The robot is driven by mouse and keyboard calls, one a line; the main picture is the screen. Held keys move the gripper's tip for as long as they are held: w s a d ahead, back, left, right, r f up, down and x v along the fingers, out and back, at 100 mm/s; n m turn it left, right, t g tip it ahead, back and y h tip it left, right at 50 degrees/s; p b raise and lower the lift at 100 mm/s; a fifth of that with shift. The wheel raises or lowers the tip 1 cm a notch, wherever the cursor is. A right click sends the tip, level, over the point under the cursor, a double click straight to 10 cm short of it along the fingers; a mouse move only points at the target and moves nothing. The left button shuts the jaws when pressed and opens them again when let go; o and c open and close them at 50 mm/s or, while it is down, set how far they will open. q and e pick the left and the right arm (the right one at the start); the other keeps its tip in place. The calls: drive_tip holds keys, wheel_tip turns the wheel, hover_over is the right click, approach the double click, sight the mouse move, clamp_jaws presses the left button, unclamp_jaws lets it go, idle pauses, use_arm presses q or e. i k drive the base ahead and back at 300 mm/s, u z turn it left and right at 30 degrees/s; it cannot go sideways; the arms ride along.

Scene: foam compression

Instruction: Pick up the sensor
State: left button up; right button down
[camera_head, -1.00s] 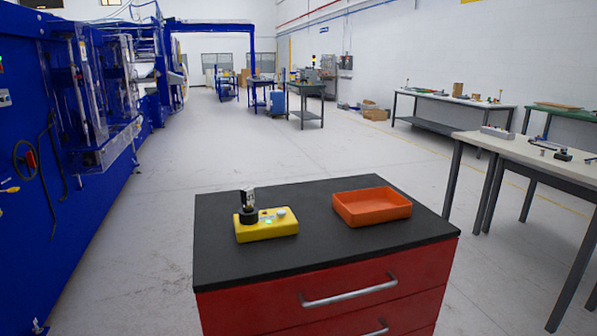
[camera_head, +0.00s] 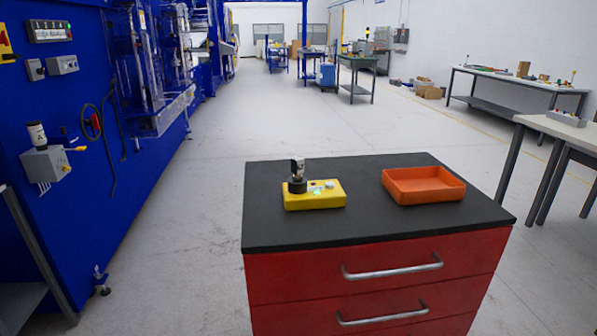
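A yellow box (camera_head: 330,198) with a small green light and a pale round knob lies on the black top of a red drawer cabinet (camera_head: 345,235). A black cylindrical part with a silvery upper piece (camera_head: 297,176) stands upright at the box's left end. I cannot tell for certain which of these is the sensor. Another dark cylinder with a white band (camera_head: 37,135) stands on a grey box (camera_head: 46,163) on the blue machine at the left. Neither of my grippers is in view.
An orange tray (camera_head: 432,196), seemingly empty, sits right of the yellow box. The blue machine (camera_head: 85,200) runs along the left side. Grey floor (camera_head: 190,240) lies open between it and the cabinet. Worktables, one a long white-topped table (camera_head: 520,80), stand at right.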

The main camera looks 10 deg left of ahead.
sight(297, 162)
drive_tip(key=z, duration=0.6)
drive_tip(key=k, duration=0.15)
drive_tip(key=u, duration=0.95)
drive_tip(key=i, duration=0.85)
drive_tip(key=u, duration=1.8)
drive_tip(key=k, duration=0.75)
drive_tip(key=z, duration=0.6)
